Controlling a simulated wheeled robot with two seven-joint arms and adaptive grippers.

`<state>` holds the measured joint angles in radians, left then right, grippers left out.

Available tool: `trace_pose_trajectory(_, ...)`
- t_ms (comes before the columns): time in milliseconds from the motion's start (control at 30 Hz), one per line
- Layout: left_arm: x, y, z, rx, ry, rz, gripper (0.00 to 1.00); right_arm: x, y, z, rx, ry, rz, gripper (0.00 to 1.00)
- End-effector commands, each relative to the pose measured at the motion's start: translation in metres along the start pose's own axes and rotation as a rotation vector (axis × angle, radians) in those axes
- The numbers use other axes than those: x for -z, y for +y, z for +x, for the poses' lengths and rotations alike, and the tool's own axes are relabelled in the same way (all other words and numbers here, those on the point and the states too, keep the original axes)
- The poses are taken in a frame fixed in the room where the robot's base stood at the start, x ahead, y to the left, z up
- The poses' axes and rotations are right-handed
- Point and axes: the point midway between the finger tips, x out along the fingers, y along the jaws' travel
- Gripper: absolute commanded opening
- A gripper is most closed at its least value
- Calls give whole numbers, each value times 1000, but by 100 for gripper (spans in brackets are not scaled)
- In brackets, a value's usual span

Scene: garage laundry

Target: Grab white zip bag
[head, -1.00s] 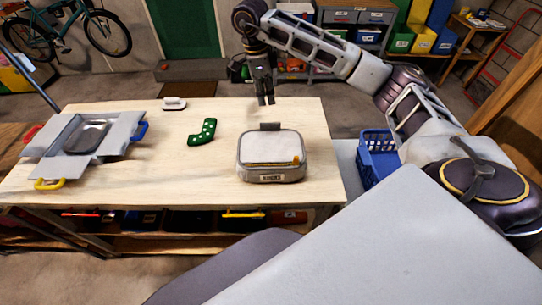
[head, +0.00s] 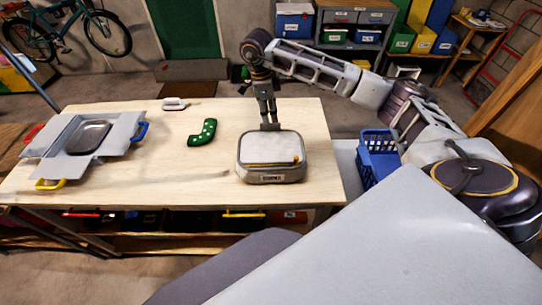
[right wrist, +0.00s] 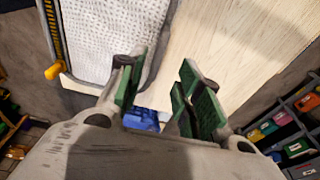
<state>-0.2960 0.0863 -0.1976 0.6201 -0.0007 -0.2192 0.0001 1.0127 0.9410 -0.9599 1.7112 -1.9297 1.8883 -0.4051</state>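The white zip bag (head: 271,153), a pale, boxy pouch with grey edges, a yellow zip pull and a front label, sits upright on the wooden table. In the right wrist view its white textured top (right wrist: 108,35) and zip fill the upper left. My right gripper (head: 270,124) points down at the bag's back edge, where its small grey tab is now hidden. In the right wrist view the green-padded fingers (right wrist: 162,95) are apart, with one beside the bag's edge. I cannot tell whether they touch it. My left gripper is not in view.
On the wooden table (head: 190,235), a green dotted curved object (head: 202,132) lies left of the bag. A blue basket (head: 377,158) stands to the right.

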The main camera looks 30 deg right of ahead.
Motion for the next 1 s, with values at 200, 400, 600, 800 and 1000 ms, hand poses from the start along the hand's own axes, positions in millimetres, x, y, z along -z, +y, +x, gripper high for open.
trace_pose_trajectory(200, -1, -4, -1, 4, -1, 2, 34, -1, 1, 3, -1, 0, 0, 35)
trace_pose_trajectory(400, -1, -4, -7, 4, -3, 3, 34, -3, 3, 18, -2, 2, 0, 35)
trace_pose_trajectory(600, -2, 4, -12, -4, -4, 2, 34, -5, 4, 40, -2, 1, 1, 35)
trace_pose_trajectory(800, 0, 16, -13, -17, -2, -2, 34, -5, 4, 51, 0, 0, 0, 35)
trace_pose_trajectory(1000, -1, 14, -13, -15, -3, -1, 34, -5, 4, 52, 0, 0, 0, 35)
